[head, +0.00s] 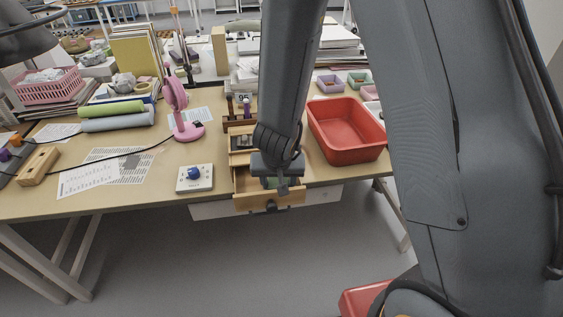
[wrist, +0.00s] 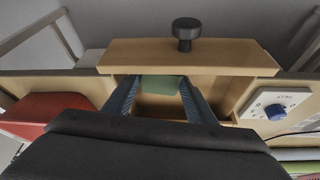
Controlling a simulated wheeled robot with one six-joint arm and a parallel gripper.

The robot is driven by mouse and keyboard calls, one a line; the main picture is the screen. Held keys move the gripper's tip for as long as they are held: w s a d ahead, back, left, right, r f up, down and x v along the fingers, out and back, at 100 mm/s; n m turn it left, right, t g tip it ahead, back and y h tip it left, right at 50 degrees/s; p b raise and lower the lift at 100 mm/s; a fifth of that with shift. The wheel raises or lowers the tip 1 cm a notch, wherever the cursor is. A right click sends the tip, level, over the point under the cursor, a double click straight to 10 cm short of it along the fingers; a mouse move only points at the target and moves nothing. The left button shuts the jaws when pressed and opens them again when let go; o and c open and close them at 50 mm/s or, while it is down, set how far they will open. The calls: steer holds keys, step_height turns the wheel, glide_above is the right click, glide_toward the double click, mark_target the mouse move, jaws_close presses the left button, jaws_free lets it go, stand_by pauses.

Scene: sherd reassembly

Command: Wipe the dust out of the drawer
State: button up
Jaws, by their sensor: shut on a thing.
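The wooden drawer (head: 270,202) is pulled open at the table's front edge, with a dark knob on its front. In the wrist view the drawer front (wrist: 215,58) and its knob (wrist: 186,30) lie beyond my fingers. My gripper (head: 276,184) is over the open drawer, pointing down into it. It is shut on a green block-like thing (wrist: 163,84), perhaps a sponge, which sits between the two fingers near the drawer front. I cannot tell whether it touches the drawer floor. Dust cannot be made out, and much of the drawer's inside is hidden by my gripper.
A red tub (head: 345,125) stands right of the drawer. A white box with a blue dial (head: 195,178) stands left of it, near the table's edge. A pink lamp-like stand (head: 180,110) and papers (head: 105,170) lie farther left.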

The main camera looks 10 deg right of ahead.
steer(key=shift+d+r+p, duration=0.2)
steer(key=shift+d+p, duration=0.1)
steer(key=shift+p, duration=0.05)
step_height(320, 180, up, 2)
steer(key=shift+s+a+r+p, duration=0.1)
steer(key=shift+r+p, duration=0.05)
steer(key=shift+p, duration=0.7)
step_height(320, 180, up, 6)
steer(key=p, duration=0.7)
steer(key=shift+f+p, duration=0.25)
steer(key=shift+p, duration=0.05)
